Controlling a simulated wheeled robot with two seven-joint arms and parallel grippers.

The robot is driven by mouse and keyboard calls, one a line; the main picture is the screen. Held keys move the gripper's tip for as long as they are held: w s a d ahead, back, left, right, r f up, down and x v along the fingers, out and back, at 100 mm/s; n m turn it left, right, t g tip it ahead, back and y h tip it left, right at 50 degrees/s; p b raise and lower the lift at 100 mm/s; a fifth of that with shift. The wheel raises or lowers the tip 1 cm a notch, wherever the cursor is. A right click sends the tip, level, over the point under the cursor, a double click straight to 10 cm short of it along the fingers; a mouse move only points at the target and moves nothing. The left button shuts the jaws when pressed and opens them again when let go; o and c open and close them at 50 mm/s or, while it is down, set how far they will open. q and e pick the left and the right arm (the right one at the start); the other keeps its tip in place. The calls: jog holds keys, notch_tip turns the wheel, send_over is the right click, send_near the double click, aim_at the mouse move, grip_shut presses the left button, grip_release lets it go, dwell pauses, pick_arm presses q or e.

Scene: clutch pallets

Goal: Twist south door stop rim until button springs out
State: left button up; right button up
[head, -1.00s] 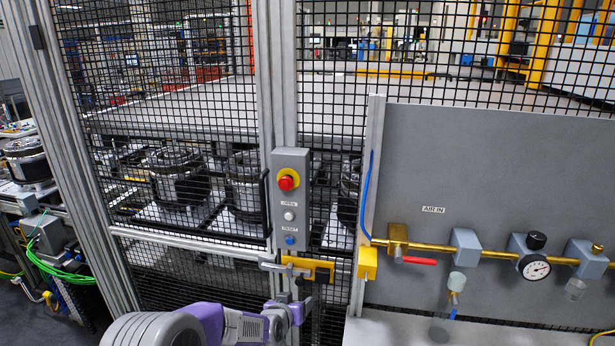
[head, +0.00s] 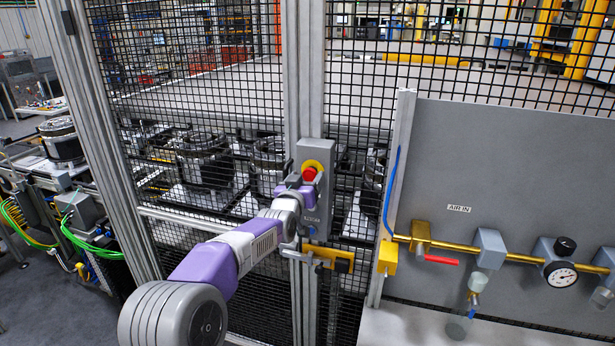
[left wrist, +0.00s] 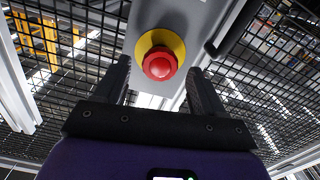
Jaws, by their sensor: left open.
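The door stop is a red mushroom button (head: 310,173) on a yellow disc, on a grey control box (head: 328,205) fixed to the fence post. In the left wrist view the red button (left wrist: 160,63) is whole, ahead of and between the two dark fingers. My left gripper (left wrist: 158,85) is open, with one finger on each side and a gap to the button. In the head view my left gripper (head: 296,186) is at the box, partly covering its front and the lower side of the button. My right gripper is not in view.
Black mesh fence and grey posts (head: 305,80) surround the box. A yellow latch (head: 335,260) is just below it. At right, a grey panel (head: 520,170) carries brass air piping with a red-handled valve (head: 440,260) and gauge.

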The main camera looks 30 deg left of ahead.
pick_arm(q)
jog(key=shift+w, duration=0.5)
jog(key=c, duration=1.1)
jog(key=shift+m, duration=0.3)
jog(key=shift+f+m+b, duration=0.1)
jog(key=shift+m+b, duration=0.9)
jog(key=shift+m, duration=0.2)
jog(key=shift+m+b, duration=1.05)
jog(key=shift+m, duration=1.15)
